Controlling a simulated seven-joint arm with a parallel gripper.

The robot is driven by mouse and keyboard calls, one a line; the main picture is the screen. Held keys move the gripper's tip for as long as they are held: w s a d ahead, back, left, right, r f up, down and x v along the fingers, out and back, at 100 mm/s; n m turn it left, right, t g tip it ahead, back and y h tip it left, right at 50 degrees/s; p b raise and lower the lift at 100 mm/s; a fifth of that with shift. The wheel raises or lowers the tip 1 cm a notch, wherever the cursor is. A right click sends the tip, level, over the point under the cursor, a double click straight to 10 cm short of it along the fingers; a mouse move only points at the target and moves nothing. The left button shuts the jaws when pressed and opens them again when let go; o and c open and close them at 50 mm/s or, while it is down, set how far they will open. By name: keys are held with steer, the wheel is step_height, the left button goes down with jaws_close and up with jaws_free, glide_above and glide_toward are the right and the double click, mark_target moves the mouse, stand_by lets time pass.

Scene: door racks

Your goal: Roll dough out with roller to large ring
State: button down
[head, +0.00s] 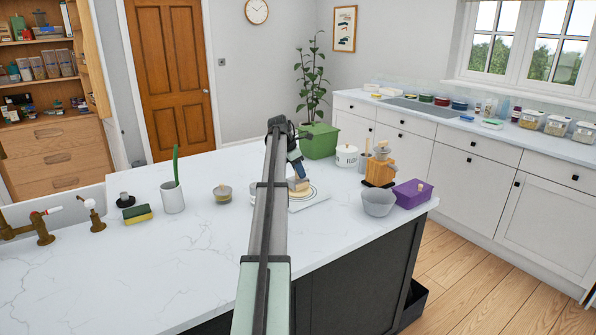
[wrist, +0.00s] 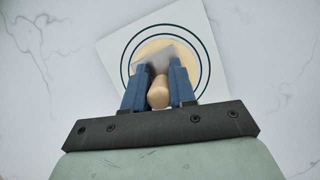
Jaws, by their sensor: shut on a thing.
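A white square mat (wrist: 205,25) with two dark concentric rings lies on the marble counter; it also shows in the head view (head: 316,199). Pale, flat, round dough (wrist: 187,53) lies inside the rings, with its visible edge near the inner one. My gripper (wrist: 158,82) has blue fingers shut on the tan handle of the roller (wrist: 158,96). A grey part lies beyond the handle, over the dough. In the head view my gripper (head: 298,178) is low over the mat. Fingers and palm hide the near part of the rings. I cannot tell whether the roller touches the dough.
A green box (head: 320,142), a white lidded pot (head: 347,156), a wooden block (head: 379,172), a grey bowl (head: 377,203) and a purple box (head: 412,194) stand behind and right.

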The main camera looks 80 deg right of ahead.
steer(key=shift+s+a, duration=0.1)
steer(key=shift+s+a+f, duration=0.2)
steer(key=shift+s+a, duration=0.65)
steer(key=shift+s, duration=0.15)
steer(key=shift+w+d, duration=0.95)
steer(key=shift+w, duration=0.15)
steer(key=shift+r, duration=0.1)
steer(key=shift+w+d+f, duration=0.2)
steer(key=shift+w+d, duration=0.7)
steer(key=shift+w, duration=0.2)
steer(key=shift+s+a, duration=0.1)
steer(key=shift+s+a, duration=0.35)
steer(key=shift+s, duration=0.1)
